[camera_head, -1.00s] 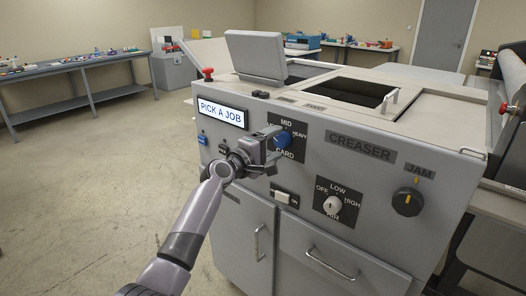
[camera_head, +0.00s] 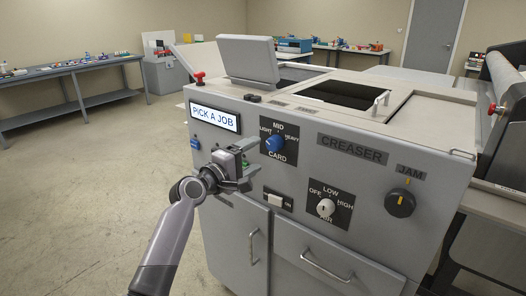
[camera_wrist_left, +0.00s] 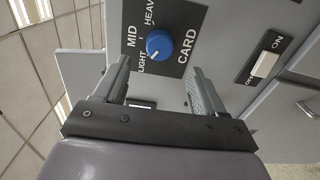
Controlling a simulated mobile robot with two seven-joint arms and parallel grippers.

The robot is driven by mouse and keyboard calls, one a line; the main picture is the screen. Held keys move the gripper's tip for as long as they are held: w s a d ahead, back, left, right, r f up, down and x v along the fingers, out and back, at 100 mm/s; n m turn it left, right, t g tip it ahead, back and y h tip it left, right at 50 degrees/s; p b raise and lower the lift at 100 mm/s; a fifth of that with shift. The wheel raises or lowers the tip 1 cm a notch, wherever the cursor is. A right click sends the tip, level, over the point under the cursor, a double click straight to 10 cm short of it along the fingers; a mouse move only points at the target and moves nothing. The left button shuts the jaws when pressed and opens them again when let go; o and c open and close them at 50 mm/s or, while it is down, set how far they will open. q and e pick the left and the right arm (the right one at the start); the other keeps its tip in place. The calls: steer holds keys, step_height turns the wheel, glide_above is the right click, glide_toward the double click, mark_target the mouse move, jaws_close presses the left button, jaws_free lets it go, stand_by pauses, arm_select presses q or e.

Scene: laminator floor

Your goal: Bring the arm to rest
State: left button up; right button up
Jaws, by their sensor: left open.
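Part of the panel, including small buttons under the display, is hidden behind the gripper. My right gripper is not in view.
The panel also carries a lit display (camera_head: 214,116) reading PICK A JOB, a white rocker switch (camera_head: 278,201), a white air knob (camera_head: 326,207) and a black jam knob (camera_head: 400,203). Handles (camera_head: 327,266) stick out below. Open floor (camera_head: 80,190) lies to the left.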

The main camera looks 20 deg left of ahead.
arm_select(q)
steer(key=s+f+m+g+y, duration=0.2)
steer(key=s+f+m, duration=0.2)
steer(key=s+f, duration=0.5)
steer(key=s+f+m+g+y, duration=0.1)
steer(key=s+f+m+g, duration=0.3)
steer(key=f, duration=0.8)
steer(key=s+d+f+m, duration=0.1)
steer(key=s+f+m, duration=0.2)
steer(key=s, duration=0.4)
steer(key=s+d+f+m, duration=0.1)
steer(key=s+f, duration=0.3)
steer(key=s, duration=0.4)
steer(key=s+d+f+m+y, duration=0.1)
steer(key=s+f+m, duration=0.2)
steer(key=s, duration=0.5)
steer(key=shift+d+f+m, duration=0.15)
steer(key=shift+f+m, duration=0.15)
steer(key=shift+m, duration=0.5)
